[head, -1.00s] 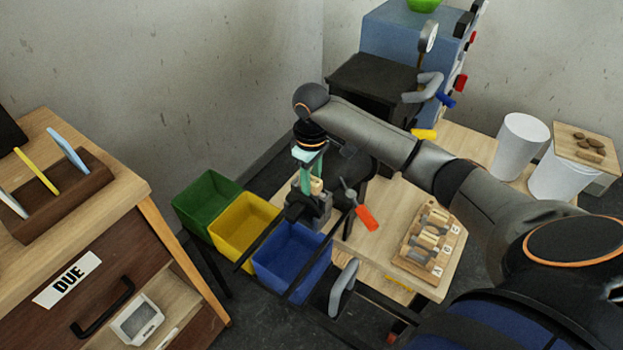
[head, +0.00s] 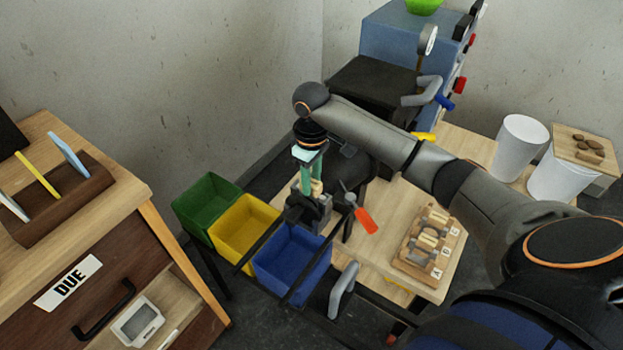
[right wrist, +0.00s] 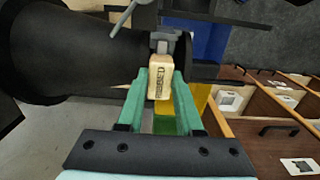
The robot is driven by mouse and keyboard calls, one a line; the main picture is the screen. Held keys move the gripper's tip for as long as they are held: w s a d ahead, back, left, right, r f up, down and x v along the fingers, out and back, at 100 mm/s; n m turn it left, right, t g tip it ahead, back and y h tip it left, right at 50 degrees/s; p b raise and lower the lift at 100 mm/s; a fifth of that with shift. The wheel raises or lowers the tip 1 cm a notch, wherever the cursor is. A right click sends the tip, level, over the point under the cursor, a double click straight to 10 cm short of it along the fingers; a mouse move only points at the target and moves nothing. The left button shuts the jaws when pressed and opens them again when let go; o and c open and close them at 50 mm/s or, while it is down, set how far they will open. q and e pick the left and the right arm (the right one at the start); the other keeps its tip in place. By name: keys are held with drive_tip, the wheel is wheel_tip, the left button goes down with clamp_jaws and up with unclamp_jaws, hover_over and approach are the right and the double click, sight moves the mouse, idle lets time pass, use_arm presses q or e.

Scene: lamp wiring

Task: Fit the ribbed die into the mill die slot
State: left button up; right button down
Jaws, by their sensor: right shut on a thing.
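My right gripper (head: 312,184) points down over the mill (head: 322,213), the grey metal body with an orange-handled crank. In the right wrist view its green fingers (right wrist: 160,92) are shut on the ribbed die (right wrist: 161,80), a pale wooden block with dark lettering on its face. The far end of the die meets or nearly meets a grey metal part of the mill (right wrist: 162,45). I cannot tell how far it sits in the slot, as the slot itself is hidden. My left gripper is not in view.
Green (head: 206,205), yellow (head: 243,228) and blue (head: 291,262) bins stand left of and in front of the mill. A wooden rack with several dies (head: 426,240) lies on the bench to the right. A drawer cabinet (head: 130,225) stands at the left.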

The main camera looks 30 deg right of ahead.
idle(0.3)
drive_tip(key=c, duration=0.5)
unclamp_jaws()
wheel_tip(320, 180, up, 12)
drive_tip(key=shift+r, duration=0.2)
